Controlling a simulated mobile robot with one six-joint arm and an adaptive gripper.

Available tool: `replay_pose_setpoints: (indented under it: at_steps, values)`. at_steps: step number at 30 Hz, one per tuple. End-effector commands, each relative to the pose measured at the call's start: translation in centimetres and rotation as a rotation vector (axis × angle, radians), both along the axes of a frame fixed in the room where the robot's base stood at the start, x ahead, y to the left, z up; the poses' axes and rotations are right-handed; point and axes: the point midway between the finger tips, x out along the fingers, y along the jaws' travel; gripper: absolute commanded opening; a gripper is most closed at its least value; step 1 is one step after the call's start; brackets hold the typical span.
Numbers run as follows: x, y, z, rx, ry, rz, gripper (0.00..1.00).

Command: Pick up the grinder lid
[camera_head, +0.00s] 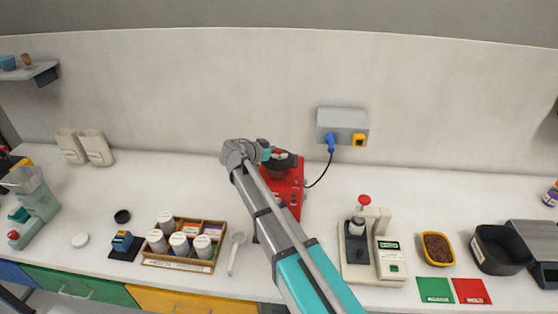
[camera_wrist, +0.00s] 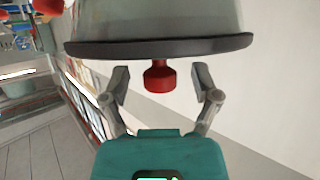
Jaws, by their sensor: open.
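The red grinder (camera_head: 291,190) stands on the counter against the back wall, partly hidden behind my arm. Its lid shows in the wrist view as a dark rim (camera_wrist: 160,46) with a red knob (camera_wrist: 160,77) at its middle and a pale, see-through body beyond the rim. My gripper (camera_wrist: 161,84) is open, with one finger on each side of the red knob. Gaps show between the knob and both fingers, so I see no contact. In the head view my gripper (camera_head: 268,154) is at the grinder's top, mostly covered by my wrist.
A wooden box (camera_head: 185,244) with several white-capped jars stands left of my arm, with a white spoon (camera_head: 236,253) beside it. A white machine with a red knob (camera_head: 372,247) stands at right. A blue plug and cable run from the wall socket box (camera_head: 342,122) behind the grinder.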

Motion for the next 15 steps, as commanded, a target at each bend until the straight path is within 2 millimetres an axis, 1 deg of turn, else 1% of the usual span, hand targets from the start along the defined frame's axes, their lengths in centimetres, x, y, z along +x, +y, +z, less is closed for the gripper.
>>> replay_pose_setpoints:
  at_steps: [5, 9, 14, 15]
  values:
    - [-0.01, 0.03, 0.00, 0.000, 0.000, 0.000, 0.79]
    - [-0.02, 0.05, 0.00, 0.000, 0.000, 0.000, 0.53]
    - [-0.02, 0.07, 0.00, 0.000, 0.000, 0.001, 0.23]
    - [-0.02, 0.07, 0.00, 0.000, 0.000, 0.001, 0.16]
